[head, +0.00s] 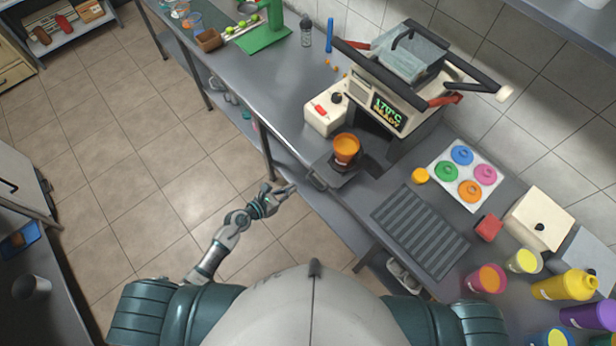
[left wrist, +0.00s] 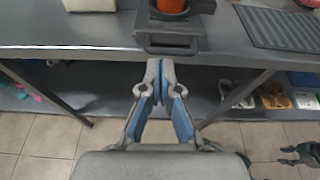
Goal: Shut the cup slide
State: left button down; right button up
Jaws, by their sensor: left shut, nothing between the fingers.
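The cup slide (head: 334,174) is a dark tray that sticks out from the press (head: 392,100) over the counter's front edge, its handle (head: 318,181) toward me. An orange cup (head: 346,148) stands upright on it. In the left wrist view the slide's handle (left wrist: 170,46) is straight ahead, with the cup (left wrist: 171,5) cut off at the top. My left gripper (head: 289,189) is shut and empty, in front of the counter and apart from the handle; its closed fingertips (left wrist: 160,66) show just below the handle. A dark jointed part at the wrist view's right edge looks like my right gripper (left wrist: 300,154), its jaws unclear.
A white box with a red switch (head: 325,108) stands left of the slide. A ribbed dark mat (head: 420,232) and a tray of coloured lids (head: 466,174) lie to the right. Under the counter is a lower shelf (left wrist: 230,78). The floor before the counter is clear.

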aim_at(318, 173)
pick_arm(q)
jog(key=x, duration=1)
pick_arm(e)
jog(key=shift+f, duration=0.25)
